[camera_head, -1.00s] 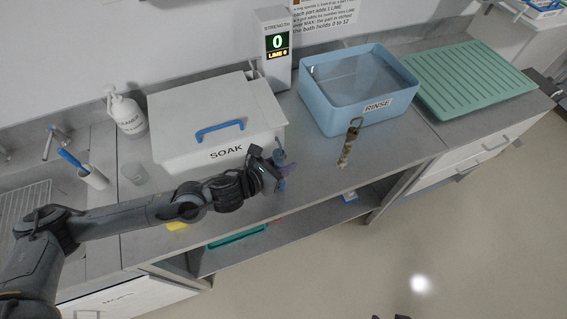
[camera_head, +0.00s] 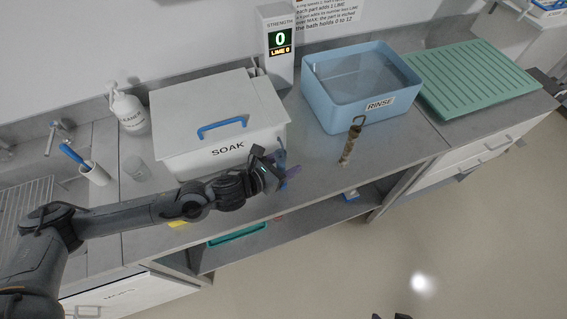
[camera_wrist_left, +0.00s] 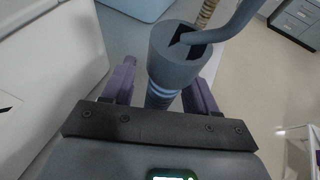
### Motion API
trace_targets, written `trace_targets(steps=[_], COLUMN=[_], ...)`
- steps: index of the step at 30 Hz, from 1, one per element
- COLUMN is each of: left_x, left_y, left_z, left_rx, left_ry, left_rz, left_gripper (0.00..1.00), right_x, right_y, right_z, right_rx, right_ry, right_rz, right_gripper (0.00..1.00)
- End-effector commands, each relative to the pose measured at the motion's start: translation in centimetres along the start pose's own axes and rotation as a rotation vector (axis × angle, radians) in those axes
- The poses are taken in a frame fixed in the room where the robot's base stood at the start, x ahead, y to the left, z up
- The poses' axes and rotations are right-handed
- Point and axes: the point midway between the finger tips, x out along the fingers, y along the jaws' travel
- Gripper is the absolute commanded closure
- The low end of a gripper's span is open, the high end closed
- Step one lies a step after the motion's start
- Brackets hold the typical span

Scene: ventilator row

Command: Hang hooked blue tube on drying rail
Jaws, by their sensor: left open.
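The hooked blue tube (camera_wrist_left: 172,68) shows in the left wrist view as a grey-blue cylinder with lighter bands, an open slot at its top and a hook curving off to the upper right. It stands between the two purple fingers of my left gripper (camera_wrist_left: 160,92), which are apart on either side of it. In the head view the blue tube (camera_head: 281,157) is a small patch, mostly hidden behind my left gripper (camera_head: 284,172), at the counter's front in front of the SOAK bath. I cannot make out a drying rail.
The white SOAK bath (camera_head: 180,125) with a blue-handled lid is behind the gripper. A brown hooked tube (camera_head: 350,146) stands to the right, before the blue RINSE tub (camera_head: 345,118). A green ribbed mat (camera_head: 470,80) lies far right. A strength display (camera_head: 279,45) reads 0.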

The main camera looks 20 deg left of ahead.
Motion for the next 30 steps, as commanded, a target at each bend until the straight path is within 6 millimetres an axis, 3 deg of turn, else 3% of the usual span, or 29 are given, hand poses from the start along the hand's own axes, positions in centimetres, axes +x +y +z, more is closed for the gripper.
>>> trace_targets(steps=[5, 8, 21, 30], left_x=[-0.2, -1.3, -9.0, -11.7], left_y=[0.0, 0.1, 0.0, 0.0], left_z=[0.6, 0.0, 0.0, 0.2], left_rx=[0.0, 0.002, 0.003, 0.001], left_ry=[0.0, 0.002, 0.002, 0.001], left_rz=[0.0, 0.0, 0.001, 0.001], left_gripper=[0.42, 0.42, 0.42, 0.42], right_x=[-0.7, -0.1, 2.0, 2.6], right_y=[0.1, 0.1, -0.1, -0.3], right_z=[-0.2, 0.0, 0.7, 0.8], right_rx=[-0.002, -0.002, 0.002, 0.006], right_ry=[0.0, 0.003, 0.0, 0.001], right_rz=[0.001, 0.002, -0.002, -0.005], right_gripper=[0.42, 0.42, 0.42, 0.42])
